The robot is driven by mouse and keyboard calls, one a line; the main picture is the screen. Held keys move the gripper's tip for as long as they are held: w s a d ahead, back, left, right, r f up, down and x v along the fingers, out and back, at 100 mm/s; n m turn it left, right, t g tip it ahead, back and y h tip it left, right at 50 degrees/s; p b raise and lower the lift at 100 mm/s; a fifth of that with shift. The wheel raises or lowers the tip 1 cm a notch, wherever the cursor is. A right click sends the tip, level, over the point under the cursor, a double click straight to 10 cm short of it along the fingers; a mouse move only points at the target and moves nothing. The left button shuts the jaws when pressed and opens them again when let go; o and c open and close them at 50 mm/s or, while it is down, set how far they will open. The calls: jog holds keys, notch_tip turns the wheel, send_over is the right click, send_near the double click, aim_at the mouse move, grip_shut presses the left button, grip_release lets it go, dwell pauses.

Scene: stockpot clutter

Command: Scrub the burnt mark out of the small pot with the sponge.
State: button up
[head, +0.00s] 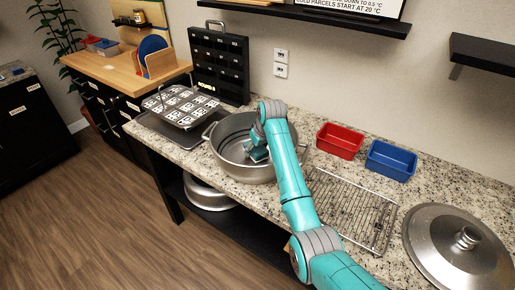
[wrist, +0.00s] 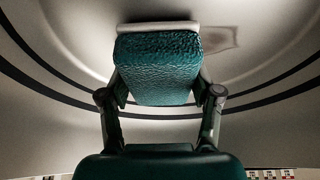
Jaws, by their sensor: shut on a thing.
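A wide steel pot (head: 228,165) stands on the granite counter, and my gripper (head: 258,155) reaches down inside it. In the wrist view my gripper (wrist: 160,100) is shut on the sponge (wrist: 157,68), a teal textured block with a pale strip along its far edge. The sponge is low over the pot's pale inner surface; I cannot tell whether it touches. A faint brownish burnt mark (wrist: 222,39) shows just right of the sponge's far end, and the sponge may hide part of it. In the head view my arm hides part of the pot's right side.
A wire rack (head: 350,210) and a large steel lid (head: 460,250) lie to the right. Red (head: 340,141) and blue (head: 391,161) bins stand behind. Another steel pot (head: 207,193) sits below.

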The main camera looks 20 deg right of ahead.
aim_at(240, 157)
jog(key=shift+a+f, duration=0.15)
jog(key=shift+a, duration=1.35)
jog(key=shift+a+f, duration=0.1)
jog(key=shift+a, duration=1.35)
jog(key=shift+s+d+f, duration=0.1)
jog(key=shift+d+f, duration=0.1)
jog(key=shift+d, duration=1.55)
jog(key=shift+d+f, duration=0.2)
jog(key=shift+d, duration=1.55)
jog(key=shift+a+r, duration=0.15)
jog(key=shift+a, duration=3.4)
jog(key=shift+d+r, duration=0.15)
jog(key=shift+d, duration=0.8)
jog(key=shift+d+r, duration=0.1)
jog(key=shift+d, duration=0.8)
jog(key=shift+d+f, duration=0.15)
jog(key=shift+d, duration=1.55)
jog(key=shift+r, duration=3.05)
jog(key=shift+r, duration=1.5)
